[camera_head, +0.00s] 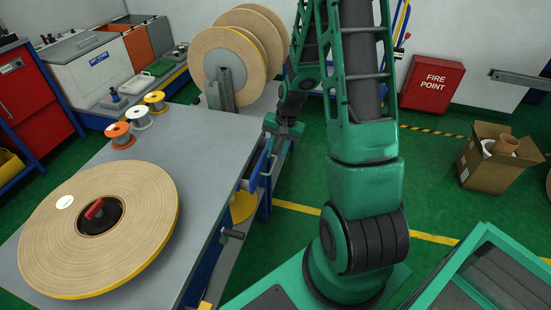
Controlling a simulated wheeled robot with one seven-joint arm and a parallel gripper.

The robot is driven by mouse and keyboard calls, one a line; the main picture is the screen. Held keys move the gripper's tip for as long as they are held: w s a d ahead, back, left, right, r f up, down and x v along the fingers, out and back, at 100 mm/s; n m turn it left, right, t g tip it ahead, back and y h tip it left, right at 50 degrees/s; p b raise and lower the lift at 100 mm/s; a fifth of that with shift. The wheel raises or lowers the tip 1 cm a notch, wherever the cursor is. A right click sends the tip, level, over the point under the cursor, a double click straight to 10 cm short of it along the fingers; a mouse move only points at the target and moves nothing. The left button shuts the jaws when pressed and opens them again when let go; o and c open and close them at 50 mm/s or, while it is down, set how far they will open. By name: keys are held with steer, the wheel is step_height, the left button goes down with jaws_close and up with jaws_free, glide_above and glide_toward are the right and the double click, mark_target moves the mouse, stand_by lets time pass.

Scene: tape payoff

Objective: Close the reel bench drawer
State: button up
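The reel bench (195,150) is the grey-topped table on the left, with its right side facing my arm. A blue drawer (257,172) shows at that side, below the top's edge near the far end. It appears to stick out a little from the bench; how far is hard to tell. My gripper (273,150) hangs from my green arm beside the drawer, at the bench's far right corner. Its fingers are small and partly hidden, so I cannot tell whether they are open or touch the drawer.
A large tape reel (140,225) lies on the bench, with three small spools (138,117) behind it. Upright reels (228,65) stand beyond. A dark handle (232,234) juts from the bench side. A cardboard box (490,165) and red fire point cabinet (432,84) are at right.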

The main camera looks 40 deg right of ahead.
mark_target(274, 163)
steer(key=shift+w+a+f, duration=0.1)
steer(key=shift+w+f, duration=0.05)
steer(key=shift+f, duration=0.7)
steer(key=shift+w+a+f, duration=0.1)
steer(key=shift+f, duration=0.75)
jaws_close()
